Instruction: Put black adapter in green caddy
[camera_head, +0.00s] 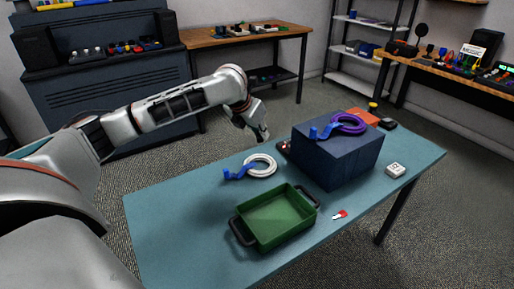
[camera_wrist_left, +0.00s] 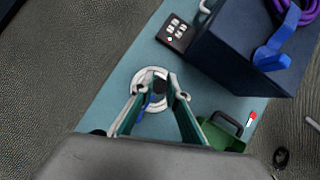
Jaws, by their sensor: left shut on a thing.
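My left gripper (camera_head: 262,137) is over the table's back edge, left of the blue box. In the left wrist view its fingers (camera_wrist_left: 157,86) are closed around a small dark piece, which looks like the black adapter (camera_wrist_left: 160,87). The piece is held above the white cable coil and is not clear in the head view. The green caddy (camera_head: 242,214), an open tray with dark handles, stands empty at the table's front. In the left wrist view the caddy (camera_wrist_left: 214,135) is partly hidden at lower right. My right gripper is not in view.
The blue box (camera_head: 335,160) carries a purple cable coil (camera_head: 348,124). A white cable coil (camera_head: 262,166) with a blue end lies behind the caddy. A dark block with pale buttons (camera_wrist_left: 176,33) sits beside the box. A red-white piece (camera_head: 340,215) and white block (camera_head: 395,170) lie right.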

